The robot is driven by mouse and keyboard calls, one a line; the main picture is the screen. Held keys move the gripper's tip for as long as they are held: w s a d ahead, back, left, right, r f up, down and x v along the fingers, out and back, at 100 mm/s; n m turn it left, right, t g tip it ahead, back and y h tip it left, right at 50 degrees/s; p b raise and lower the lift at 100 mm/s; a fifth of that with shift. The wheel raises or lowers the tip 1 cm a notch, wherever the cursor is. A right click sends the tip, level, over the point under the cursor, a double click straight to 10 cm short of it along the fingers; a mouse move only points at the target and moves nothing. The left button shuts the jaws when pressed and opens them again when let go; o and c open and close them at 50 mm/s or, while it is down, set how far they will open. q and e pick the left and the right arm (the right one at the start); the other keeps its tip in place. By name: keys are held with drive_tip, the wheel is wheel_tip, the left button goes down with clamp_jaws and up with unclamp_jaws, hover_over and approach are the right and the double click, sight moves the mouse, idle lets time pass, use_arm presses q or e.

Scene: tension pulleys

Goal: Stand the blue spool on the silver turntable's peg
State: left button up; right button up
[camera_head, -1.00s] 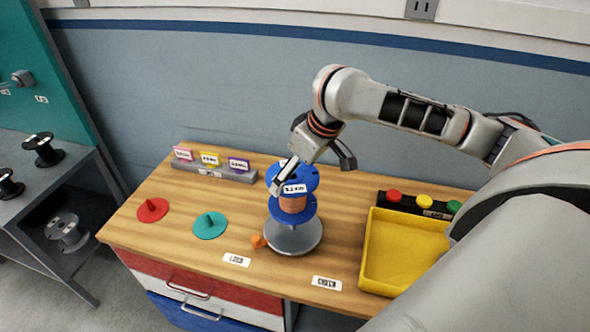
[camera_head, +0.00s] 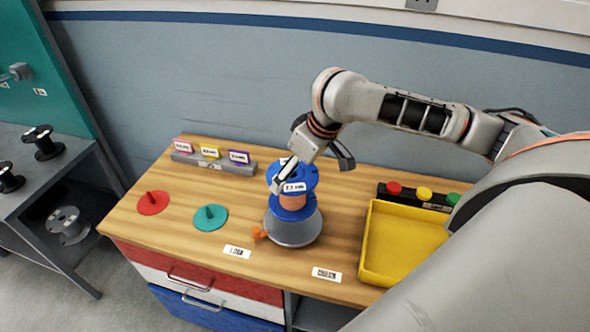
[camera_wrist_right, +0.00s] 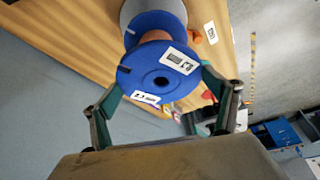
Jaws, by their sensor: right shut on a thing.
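The blue spool (camera_head: 293,201), with an orange-brown winding and a white label on its rim, stands about upright over the silver turntable (camera_head: 293,233). My right gripper (camera_head: 292,172) is shut on its upper flange from above. In the right wrist view the fingers (camera_wrist_right: 162,78) sit on either side of the spool's upper flange (camera_wrist_right: 160,82), whose centre hole shows. A grey edge of the turntable (camera_wrist_right: 131,11) shows beyond the spool. The peg is hidden under the spool, and I cannot tell whether the lower flange touches the turntable. My left gripper is out of view.
An orange piece (camera_head: 259,234) lies by the turntable's left edge. Teal (camera_head: 210,219) and red (camera_head: 152,204) pegged discs stand to the left. A yellow tray (camera_head: 401,245) is at the right. A grey label block (camera_head: 212,166) stands behind. Dark spools (camera_head: 46,150) rest on a side shelf.

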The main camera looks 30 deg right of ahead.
drive_tip(key=shift+f, duration=0.1)
idle(0.6)
drive_tip(key=shift+f, duration=0.75)
drive_tip(key=shift+f, duration=0.35)
drive_tip(key=shift+f, duration=0.25)
drive_tip(key=shift+f, duration=0.45)
drive_tip(key=shift+f, duration=1.05)
drive_tip(key=shift+f, duration=0.35)
idle(0.5)
drive_tip(key=shift+f, duration=0.5)
drive_tip(key=shift+f, duration=0.1)
idle(0.3)
